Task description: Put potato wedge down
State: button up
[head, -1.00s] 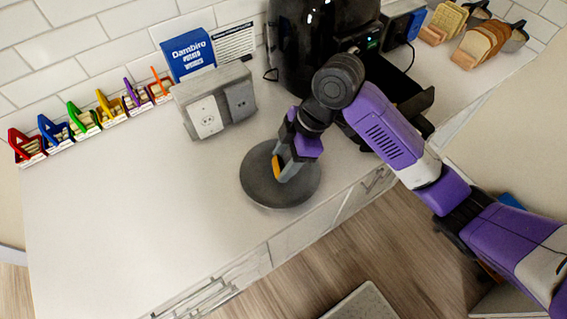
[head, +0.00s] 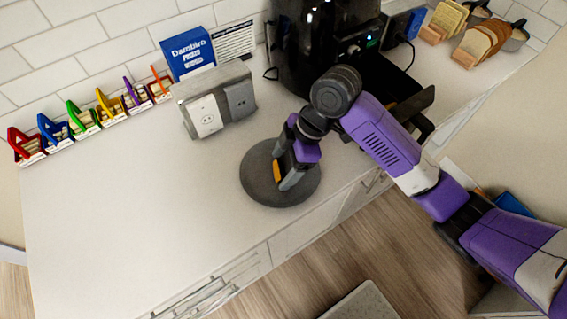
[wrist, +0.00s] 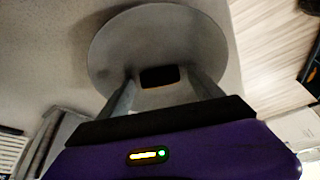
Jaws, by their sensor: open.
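The potato wedge (head: 277,171) is a small orange piece at a round dark grey plate (head: 262,191) on the white counter. In the wrist view the wedge (wrist: 160,77) looks dark with an orange lower edge and lies over the plate (wrist: 118,47), between the fingers. My gripper (head: 285,182) is over the plate with its fingers spread. In the wrist view there are gaps between both fingers of my gripper (wrist: 164,88) and the wedge. Whether the wedge's underside fully rests on the plate is hidden.
A grey outlet box (head: 213,100) stands behind the plate. A black appliance (head: 312,50) is at the back, near my arm. Colourful clips (head: 83,117) line the wall at left. The counter's left part (head: 130,210) is clear.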

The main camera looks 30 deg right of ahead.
jog(key=shift+r, duration=0.1)
jog(key=b+v, duration=0.1)
jog(key=v, duration=1.1)
jog(key=w+a+r+m+t+y, duration=0.1)
jog(key=w+a+m+t+y, duration=0.15)
jog(key=a+m+t, duration=0.45)
jog(key=w+a+m+t+y, duration=0.2)
jog(key=w+a+m+t, duration=0.15)
jog(key=a, duration=0.85)
jog(key=s+d+f+m+t+h, duration=0.1)
jog(key=s+d+f+m+h, duration=0.3)
jog(key=s, duration=0.5)
jog(key=s+d+f+m+t+h, duration=0.1)
jog(key=s+d+f+m+h, duration=0.25)
jog(key=s, duration=0.55)
jog(key=s+d+r+n, duration=0.1)
jog(key=s+d+n, duration=0.1)
jog(key=s, duration=0.5)
jog(key=s+d+r+n+h, duration=0.1)
jog(key=s+d+r+n, duration=0.1)
jog(key=s+d, duration=0.2)
jog(key=s, duration=0.3)
jog(key=shift+d+n+t, duration=0.3)
jog(key=shift+t, duration=0.05)
